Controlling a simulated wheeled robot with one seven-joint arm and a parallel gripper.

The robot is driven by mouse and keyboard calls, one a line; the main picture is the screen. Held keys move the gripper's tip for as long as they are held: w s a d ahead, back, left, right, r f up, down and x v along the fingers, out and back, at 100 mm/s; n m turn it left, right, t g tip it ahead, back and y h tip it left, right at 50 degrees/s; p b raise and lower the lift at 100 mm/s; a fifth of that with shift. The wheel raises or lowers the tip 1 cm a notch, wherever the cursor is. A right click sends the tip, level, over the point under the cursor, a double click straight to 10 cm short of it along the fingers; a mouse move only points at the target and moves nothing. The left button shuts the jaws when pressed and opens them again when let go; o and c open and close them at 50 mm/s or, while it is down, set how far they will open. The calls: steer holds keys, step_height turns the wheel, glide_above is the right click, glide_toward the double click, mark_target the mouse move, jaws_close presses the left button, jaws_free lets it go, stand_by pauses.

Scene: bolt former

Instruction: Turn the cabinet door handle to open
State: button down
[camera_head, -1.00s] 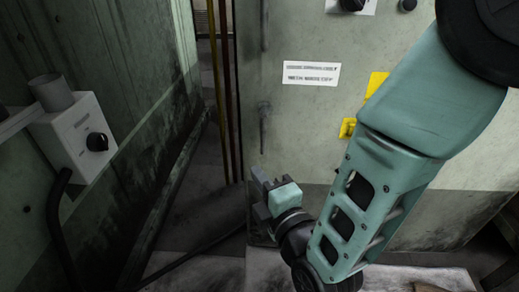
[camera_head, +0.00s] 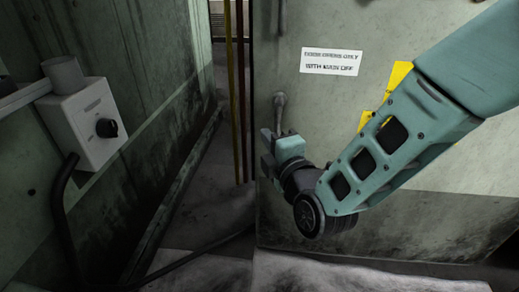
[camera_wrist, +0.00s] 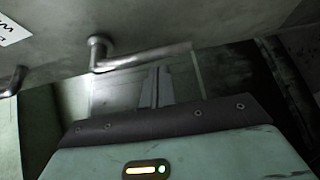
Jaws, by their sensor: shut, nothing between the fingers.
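The cabinet door (camera_head: 330,110) is a grey-green panel with a white label. Its grey metal lever handle (camera_head: 280,108) is near the door's left edge and hangs roughly downward. In the wrist view the handle (camera_wrist: 145,57) shows as a round pivot with a long bar, just beyond my fingers. My gripper (camera_head: 267,140) is shut and empty, at the lower end of the handle. The fingers also show in the wrist view (camera_wrist: 156,85), close below the bar. I cannot tell whether they touch it.
A second handle (camera_wrist: 14,80) shows at left in the wrist view. A white switch box (camera_head: 88,122) with a black knob and cable is on the left wall. Yellow and red vertical pipes (camera_head: 236,90) stand behind the gap left of the door. The floor there is mostly clear.

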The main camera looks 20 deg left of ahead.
steer(key=shift+w+d, duration=0.1)
steer(key=shift+d, duration=0.25)
steer(key=shift+w+d+r+n+g+h+p, duration=0.1)
steer(key=shift+d+n+g+h+p, duration=0.25)
steer(key=shift+n+p, duration=0.6)
steer(key=n+g+h+p, duration=0.1)
steer(key=n+h+p, duration=0.75)
steer(key=p, duration=1.85)
glide_toward(312, 117)
steer(key=shift+w+a+f+y, duration=0.5)
steer(key=shift+w+a+f, duration=0.35)
steer(key=shift+a+f, duration=0.1)
steer(key=shift+r, duration=0.1)
